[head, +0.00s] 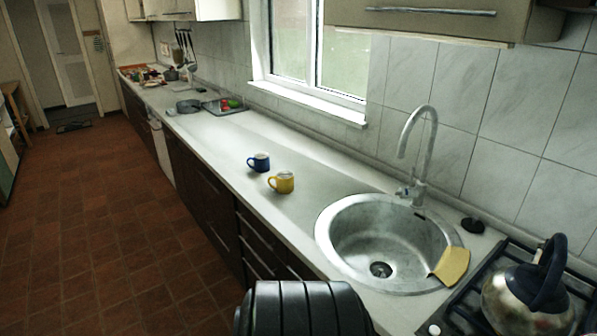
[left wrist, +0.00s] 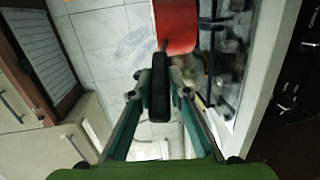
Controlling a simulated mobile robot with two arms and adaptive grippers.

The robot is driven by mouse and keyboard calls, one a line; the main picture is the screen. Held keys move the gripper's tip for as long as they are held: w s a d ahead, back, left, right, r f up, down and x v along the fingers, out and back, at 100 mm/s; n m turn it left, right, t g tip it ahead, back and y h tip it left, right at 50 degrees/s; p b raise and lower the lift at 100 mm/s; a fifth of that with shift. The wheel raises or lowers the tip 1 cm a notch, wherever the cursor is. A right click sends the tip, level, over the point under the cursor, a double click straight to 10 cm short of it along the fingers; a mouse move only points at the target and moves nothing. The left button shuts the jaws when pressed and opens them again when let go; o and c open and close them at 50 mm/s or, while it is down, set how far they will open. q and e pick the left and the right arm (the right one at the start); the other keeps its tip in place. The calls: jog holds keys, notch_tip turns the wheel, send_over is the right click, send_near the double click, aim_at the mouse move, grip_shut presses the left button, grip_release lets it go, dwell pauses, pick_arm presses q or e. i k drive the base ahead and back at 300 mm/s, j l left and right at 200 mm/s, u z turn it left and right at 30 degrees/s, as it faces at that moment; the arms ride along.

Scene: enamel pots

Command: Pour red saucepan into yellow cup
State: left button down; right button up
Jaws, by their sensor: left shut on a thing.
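The yellow cup (head: 281,182) stands upright on the countertop in the head view, left of the sink. The red saucepan (left wrist: 176,28) shows partly at the top of the left wrist view, cut off by the frame edge. Its dark handle (left wrist: 160,98) runs down between the fingers of my left gripper (left wrist: 160,84). My left gripper is shut on this handle. The inside of the saucepan is hidden. The saucepan, my left gripper and my right gripper do not show in the head view.
A blue cup (head: 259,162) stands just behind the yellow cup. The round sink (head: 333,262), with a tall faucet (head: 430,140) and a yellow cloth (head: 452,265) on its rim, lies to the right. A steel kettle (head: 520,300) sits on the stove. The counter (head: 215,150) left of the cups is clear.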

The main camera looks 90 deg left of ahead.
aim_at(281, 182)
jog(key=l+u, duration=0.15)
jog(key=u, duration=0.8)
jog(key=j+u, duration=0.15)
jog(key=u, duration=1.75)
jog(key=i+l, duration=0.05)
jog(key=l, duration=0.05)
